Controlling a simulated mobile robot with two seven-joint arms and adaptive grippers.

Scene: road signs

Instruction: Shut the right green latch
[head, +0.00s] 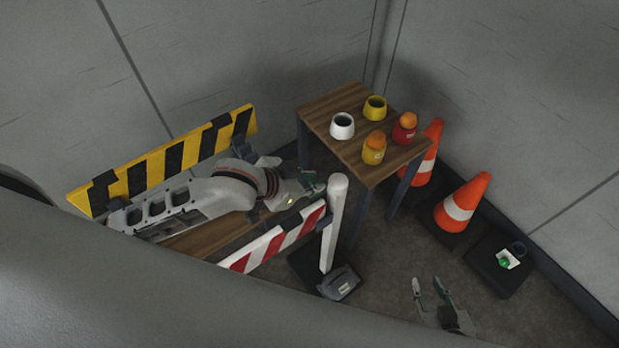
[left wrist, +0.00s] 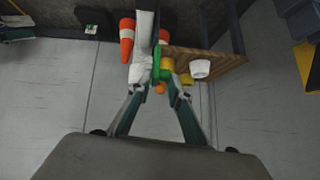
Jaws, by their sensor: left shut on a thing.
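The white post (head: 335,225) stands upright at the end of the red-and-white striped barrier board (head: 275,240). A green latch (left wrist: 157,62) shows at the post in the left wrist view. My left gripper (head: 314,186) is at the top of the post, on its left side. In the left wrist view its fingers (left wrist: 158,90) close in on both sides of the green latch and are shut on it. The fingers and post partly hide the latch in the head view. My right gripper (head: 430,287) is low at the right, open and empty, away from the post.
A wooden table (head: 335,103) behind the post carries a white pot (head: 342,126), a yellow pot (head: 375,108) and capped jars. Traffic cones (head: 461,205) and a black base (head: 497,275) stand at right. A yellow-black barrier (head: 165,165) stands at left.

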